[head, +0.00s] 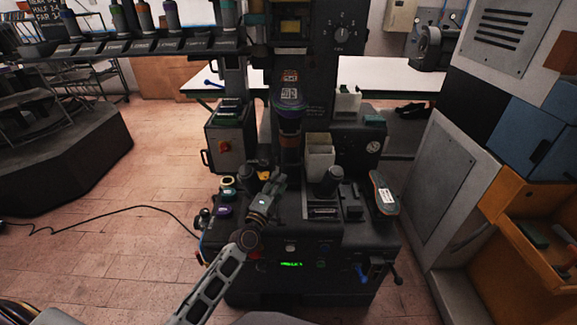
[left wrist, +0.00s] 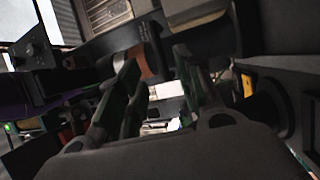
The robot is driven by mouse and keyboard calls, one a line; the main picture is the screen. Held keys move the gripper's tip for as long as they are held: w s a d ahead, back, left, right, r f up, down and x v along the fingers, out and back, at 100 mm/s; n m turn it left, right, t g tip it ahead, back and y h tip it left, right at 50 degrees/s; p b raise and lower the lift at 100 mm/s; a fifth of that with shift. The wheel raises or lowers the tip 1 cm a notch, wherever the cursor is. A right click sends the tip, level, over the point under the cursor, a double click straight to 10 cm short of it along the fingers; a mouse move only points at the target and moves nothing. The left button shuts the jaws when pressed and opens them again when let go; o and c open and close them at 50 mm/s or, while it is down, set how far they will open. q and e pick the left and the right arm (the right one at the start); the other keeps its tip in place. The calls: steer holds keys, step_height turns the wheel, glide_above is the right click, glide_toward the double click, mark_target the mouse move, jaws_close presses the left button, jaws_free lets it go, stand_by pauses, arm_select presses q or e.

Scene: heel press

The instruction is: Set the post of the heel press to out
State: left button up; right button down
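The heel press (head: 315,235) stands in the middle of the head view, a dark machine with a lit green display. Its upright dark post (head: 290,148) has purple and orange-brown bands below a labelled top piece. My left gripper (head: 274,178) is just in front of the post's lower part, over the press top. In the left wrist view the two fingers of my left gripper (left wrist: 158,85) are spread, with nothing clearly between them. A dark cylinder with a brown band (left wrist: 150,62) shows beyond the fingers. Contact cannot be told. My right gripper is out of view.
A pale bin (head: 320,157) stands right of the post. A shoe-sole shape (head: 383,194) with a white label lies at the press's right. A grey cabinet (head: 435,190) stands right; the tiled floor at left is mostly clear.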

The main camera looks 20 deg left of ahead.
mark_target(288, 165)
arm_select(q)
steer(key=shift+x, duration=4.7)
jaws_close()
